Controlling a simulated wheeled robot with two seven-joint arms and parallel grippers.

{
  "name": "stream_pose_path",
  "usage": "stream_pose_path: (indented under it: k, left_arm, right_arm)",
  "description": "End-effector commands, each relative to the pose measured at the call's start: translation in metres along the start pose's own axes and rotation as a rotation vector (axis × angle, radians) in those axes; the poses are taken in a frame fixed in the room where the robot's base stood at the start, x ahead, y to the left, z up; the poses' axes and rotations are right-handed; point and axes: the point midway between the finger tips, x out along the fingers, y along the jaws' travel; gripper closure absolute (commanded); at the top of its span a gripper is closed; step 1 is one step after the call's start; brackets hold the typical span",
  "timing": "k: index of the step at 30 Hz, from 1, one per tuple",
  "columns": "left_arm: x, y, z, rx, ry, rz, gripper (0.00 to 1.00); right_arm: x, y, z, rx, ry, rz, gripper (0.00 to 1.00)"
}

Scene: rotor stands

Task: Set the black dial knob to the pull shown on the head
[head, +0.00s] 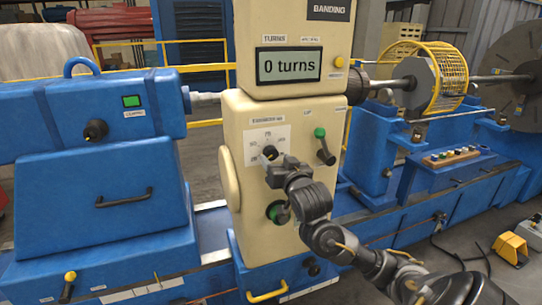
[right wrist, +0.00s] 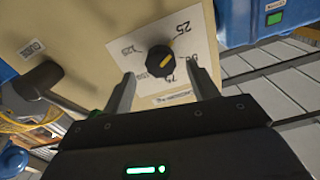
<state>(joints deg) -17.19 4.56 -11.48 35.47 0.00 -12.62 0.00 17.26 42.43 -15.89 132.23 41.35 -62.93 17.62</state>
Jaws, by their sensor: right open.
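The black dial knob (head: 270,152) sits on a white scale plate (head: 252,142) on the cream machine's front. In the right wrist view the knob (right wrist: 159,61) has a yellow mark slanting toward the upper right; 25 and 125 are readable around it, and the exact setting is unclear. The head's display (head: 289,65) reads "0 turns"; I can read no pull value. My right gripper (head: 275,168) is at the knob's lower side. In the wrist view its open fingers (right wrist: 163,76) stand either side below the knob, apart from it. My left gripper is out of view.
A blue unit with a black knob (head: 96,130) stands left. A yellow cage (head: 442,75) is at the right.

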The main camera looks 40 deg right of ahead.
Motion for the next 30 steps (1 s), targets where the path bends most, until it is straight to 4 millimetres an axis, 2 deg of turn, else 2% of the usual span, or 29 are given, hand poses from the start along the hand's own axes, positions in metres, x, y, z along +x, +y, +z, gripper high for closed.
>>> stream_pose_path:
  k: [1, 9, 21, 30]
  left_arm:
    - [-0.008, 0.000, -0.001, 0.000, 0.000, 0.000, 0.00]
    - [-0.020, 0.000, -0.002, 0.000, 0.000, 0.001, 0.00]
    - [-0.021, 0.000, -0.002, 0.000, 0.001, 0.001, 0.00]
    - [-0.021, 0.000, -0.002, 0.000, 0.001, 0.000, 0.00]
  right_arm:
    - [0.009, 0.000, -0.005, -0.006, 0.001, 0.003, 0.41]
    - [0.041, -0.001, -0.003, 0.001, -0.001, 0.001, 0.41]
    - [0.048, -0.001, 0.000, 0.003, -0.001, -0.001, 0.41]
    - [0.048, -0.001, 0.000, 0.003, -0.001, -0.002, 0.79]
